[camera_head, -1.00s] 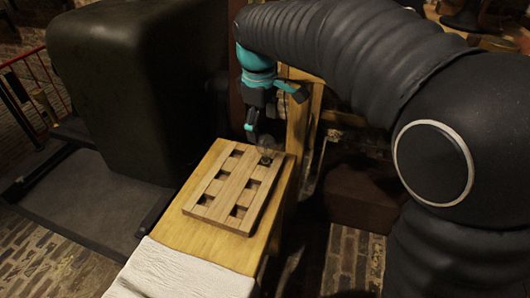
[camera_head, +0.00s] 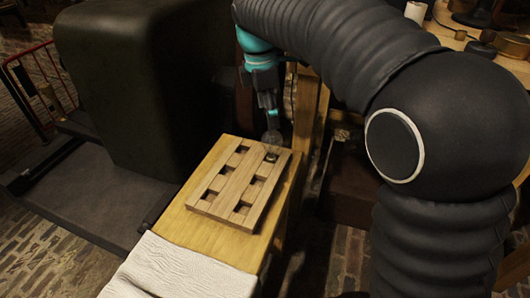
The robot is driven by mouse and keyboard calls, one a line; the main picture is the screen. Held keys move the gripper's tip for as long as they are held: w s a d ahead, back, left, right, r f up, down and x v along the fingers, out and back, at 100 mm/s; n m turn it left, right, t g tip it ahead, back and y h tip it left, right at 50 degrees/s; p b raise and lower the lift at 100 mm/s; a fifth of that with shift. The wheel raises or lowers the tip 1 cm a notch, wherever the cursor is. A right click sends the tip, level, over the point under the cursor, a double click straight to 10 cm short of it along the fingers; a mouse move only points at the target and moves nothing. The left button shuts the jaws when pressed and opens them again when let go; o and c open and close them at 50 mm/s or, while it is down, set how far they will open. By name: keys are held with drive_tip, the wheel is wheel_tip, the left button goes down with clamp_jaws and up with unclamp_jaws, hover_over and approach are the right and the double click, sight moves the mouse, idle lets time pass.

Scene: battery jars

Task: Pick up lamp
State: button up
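A small clear glass lamp (camera_head: 272,137) stands at the far right corner of a wooden rack (camera_head: 222,205). A dark round piece lies just below its glass, at a rack slot. My gripper (camera_head: 271,115) points down right above the lamp, its fingertips at or very near the top of the glass. The fingers look narrow and overlapping from this side, so whether they grip the glass is not clear. The other rack slots look dark and empty.
The rack lies on a narrow wooden bench (camera_head: 180,228) with a white cloth (camera_head: 180,272) at its near end. A large dark rounded block (camera_head: 125,85) stands close on the left. A shelf with small items (camera_head: 480,48) is at the top right.

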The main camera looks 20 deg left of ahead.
sight(273, 138)
wheel_tip(273, 138, down, 3)
drive_tip(key=shift+w+d+r, duration=0.1)
drive_tip(key=shift+d, duration=0.05)
drive_tip(key=shift+d+f+b, duration=0.25)
drive_tip(key=shift+f+b, duration=0.3)
drive_tip(key=shift+f, duration=0.8)
drive_tip(key=shift+d+f+b, duration=0.25)
drive_tip(key=shift+f+b, duration=0.3)
drive_tip(key=shift+f, duration=0.75)
drive_tip(key=c, duration=1.3)
